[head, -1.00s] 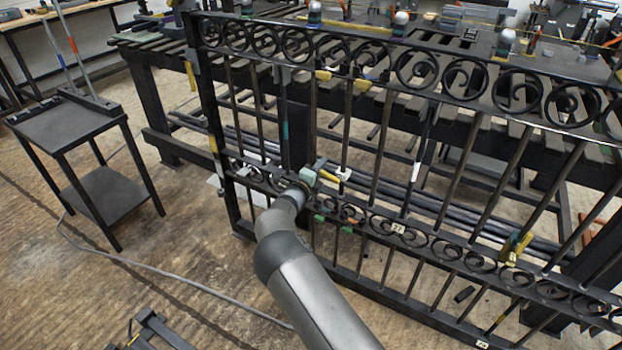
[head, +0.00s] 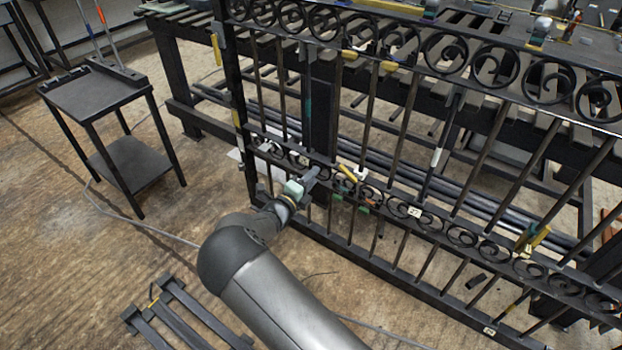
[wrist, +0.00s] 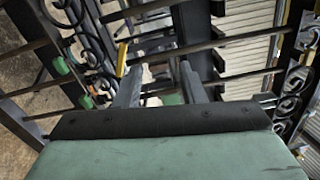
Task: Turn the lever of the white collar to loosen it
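The white collar (head: 361,174) sits on an upright bar of the black gate, just above the lower scroll band. A yellow lever (head: 347,168) sticks out from it to the left. My gripper (head: 314,177) is in front of the gate, left of the lever and apart from it in the head view. In the wrist view my gripper's two fingers (wrist: 160,85) are spread with nothing held between them. A yellow lever (wrist: 121,58) shows there just beyond the left fingertip; I cannot tell for certain whether it is the white collar's. The white collar itself is not clear there.
The gate (head: 290,22) has more yellow-levered pieces, one at the lower right (head: 532,240). A slatted bench (head: 184,60) stands behind it. A small black side table (head: 95,98) is at the left, and a low black frame (head: 180,315) lies on the floor. Open floor lies between them.

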